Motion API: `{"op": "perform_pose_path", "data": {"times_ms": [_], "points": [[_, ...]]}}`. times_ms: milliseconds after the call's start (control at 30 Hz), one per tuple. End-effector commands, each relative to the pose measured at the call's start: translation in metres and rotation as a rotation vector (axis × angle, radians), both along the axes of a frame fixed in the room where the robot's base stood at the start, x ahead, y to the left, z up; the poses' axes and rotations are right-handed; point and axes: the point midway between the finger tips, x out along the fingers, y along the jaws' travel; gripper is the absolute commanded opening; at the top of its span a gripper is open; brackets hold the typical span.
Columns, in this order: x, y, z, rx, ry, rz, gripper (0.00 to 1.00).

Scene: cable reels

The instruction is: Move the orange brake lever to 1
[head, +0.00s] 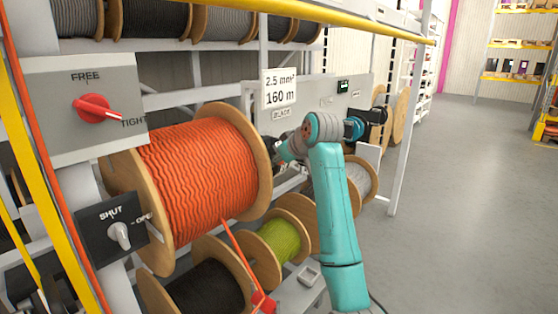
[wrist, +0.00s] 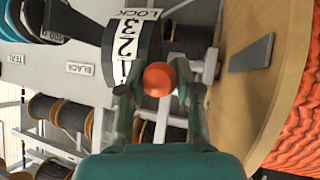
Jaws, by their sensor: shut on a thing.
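The brake lever's round orange knob (wrist: 158,79) is in the middle of the wrist view, between the two fingers of my gripper (wrist: 158,92). My gripper is shut on the knob. A white scale plate (wrist: 128,40) with LOCK, 3, 2 and a partly hidden 1 is on a dark housing just beyond. The knob is beside the plate's lower end, nearest the 1. The lever's shaft is mostly hidden behind the knob and fingers. In the head view, my gripper (head: 282,150) is beside the big orange reel's right flange, and the knob cannot be made out.
The orange cable reel (head: 200,175) stands close to my gripper; its wooden flange (wrist: 245,90) fills the wrist view's right side. A FREE/TIGHT switch panel (head: 85,145) and a SHUT switch box (head: 95,245) are at the left. The floor (head: 460,200) at the right is clear.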

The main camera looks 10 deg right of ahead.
Motion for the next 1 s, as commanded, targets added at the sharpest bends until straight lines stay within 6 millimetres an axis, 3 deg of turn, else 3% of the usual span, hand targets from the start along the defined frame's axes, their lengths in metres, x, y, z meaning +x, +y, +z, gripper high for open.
{"op": "perform_pose_path", "data": {"times_ms": [67, 100, 200, 633, 1000], "points": [[0.001, -0.001, 0.005, 0.000, -0.011, -0.002, 0.00], [0.000, -0.001, 0.005, 0.000, -0.011, -0.002, 0.38], [0.000, -0.001, 0.004, 0.000, -0.009, -0.002, 0.59], [-0.007, -0.003, 0.007, 0.000, -0.005, -0.002, 0.59], [-0.060, -0.019, 0.047, 0.000, -0.007, -0.001, 0.59]]}}
